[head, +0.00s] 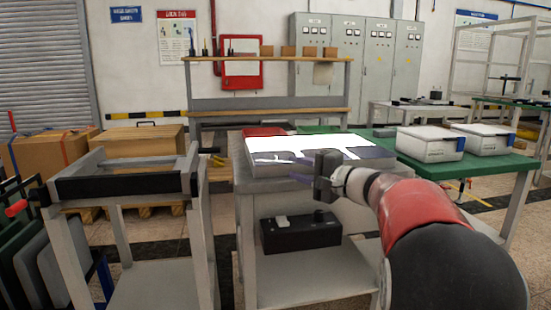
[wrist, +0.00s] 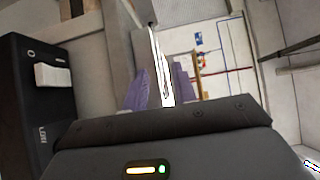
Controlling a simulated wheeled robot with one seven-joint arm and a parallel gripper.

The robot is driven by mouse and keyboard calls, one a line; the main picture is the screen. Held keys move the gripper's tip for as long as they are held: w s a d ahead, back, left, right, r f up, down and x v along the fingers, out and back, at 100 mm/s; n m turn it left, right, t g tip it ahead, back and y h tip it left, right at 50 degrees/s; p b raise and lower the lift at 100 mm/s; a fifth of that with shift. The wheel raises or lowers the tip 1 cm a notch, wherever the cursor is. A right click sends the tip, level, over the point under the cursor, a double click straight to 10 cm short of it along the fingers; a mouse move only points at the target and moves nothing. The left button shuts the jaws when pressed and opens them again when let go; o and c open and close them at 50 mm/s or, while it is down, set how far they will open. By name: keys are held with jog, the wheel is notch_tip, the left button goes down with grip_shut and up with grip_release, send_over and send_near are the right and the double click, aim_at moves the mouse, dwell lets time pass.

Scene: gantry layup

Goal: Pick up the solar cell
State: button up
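The light table (head: 270,145) has a bright white top, with dark patches on its front and right parts. I cannot tell whether any patch is the solar cell; no cell shows clearly in either view. My gripper (head: 300,178) is at the front edge of the light table, pointing left, and hides part of it. In the wrist view, the two purple-grey fingers of my gripper (wrist: 161,85) stand apart. A bright white strip, seemingly the lit top seen nearly edge-on, shows between and beyond them. I see nothing held.
A black switch box (head: 300,234) with a pale rocker sits below the lit top; it also shows in the wrist view (wrist: 30,110). A grey frame stand (head: 120,185) is at left. White lidded boxes (head: 430,144) stand on a green table (head: 490,165) at right.

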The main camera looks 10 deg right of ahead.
aim_at(280, 165)
jog(key=x, duration=0.4)
jog(key=shift+a+f+p, duration=0.2)
jog(key=shift+a+p, duration=0.05)
jog(key=shift+p, duration=0.05)
grip_shut()
jog(key=shift+r, duration=0.15)
notch_tip(280, 165, up, 20)
jog(key=p, duration=0.3)
